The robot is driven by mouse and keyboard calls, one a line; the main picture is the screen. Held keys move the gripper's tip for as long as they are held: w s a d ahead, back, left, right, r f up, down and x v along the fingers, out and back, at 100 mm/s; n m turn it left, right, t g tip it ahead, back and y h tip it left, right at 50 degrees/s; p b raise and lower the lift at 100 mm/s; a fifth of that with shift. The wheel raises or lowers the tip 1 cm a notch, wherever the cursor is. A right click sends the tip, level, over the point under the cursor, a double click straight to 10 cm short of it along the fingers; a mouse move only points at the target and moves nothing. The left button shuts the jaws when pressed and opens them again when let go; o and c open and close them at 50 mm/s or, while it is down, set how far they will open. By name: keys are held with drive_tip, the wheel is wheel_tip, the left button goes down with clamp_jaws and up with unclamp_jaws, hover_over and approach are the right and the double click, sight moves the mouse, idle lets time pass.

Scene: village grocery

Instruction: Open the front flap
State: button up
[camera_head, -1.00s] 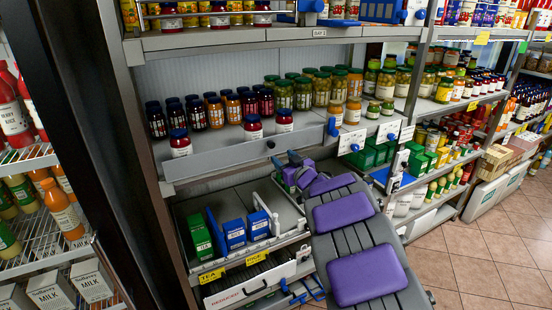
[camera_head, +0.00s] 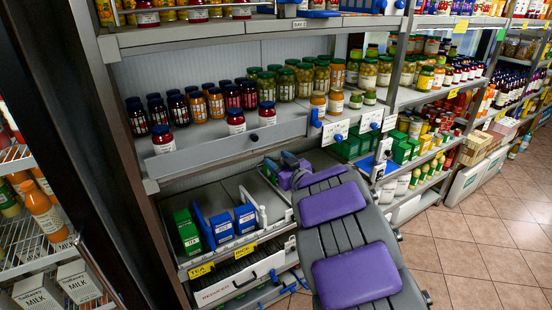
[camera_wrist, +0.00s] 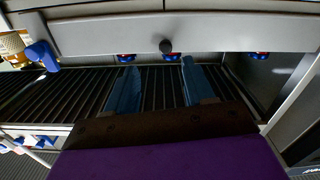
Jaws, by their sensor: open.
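The front flap (camera_head: 220,143) is a long grey panel along the front edge of the jar shelf, upright, with a small dark knob (camera_head: 254,137) near its right part. In the wrist view the flap (camera_wrist: 100,35) spans the top, its knob (camera_wrist: 166,46) near the middle. My gripper (camera_wrist: 158,88) shows two blue fingers, apart and with nothing between them. The fingers appear just below the knob in that picture, and no contact shows.
Several jars (camera_head: 235,122) stand close to the flap. Blue boxes (camera_head: 222,227) and green boxes sit on the shelf below. A blue clip (camera_head: 316,117) is at the flap's right end. Juice bottles (camera_head: 45,215) stand at left. The tiled floor (camera_head: 455,240) at right is clear.

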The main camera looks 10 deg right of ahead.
drive_tip(key=s+p, duration=0.1)
drive_tip(key=s, duration=0.5)
drive_tip(key=shift+d, duration=0.25)
idle(0.4)
drive_tip(key=shift+d, duration=0.1)
drive_tip(key=shift+d+p, duration=0.25)
drive_tip(key=shift+p, duration=0.05)
drive_tip(key=shift+s+d, duration=0.1)
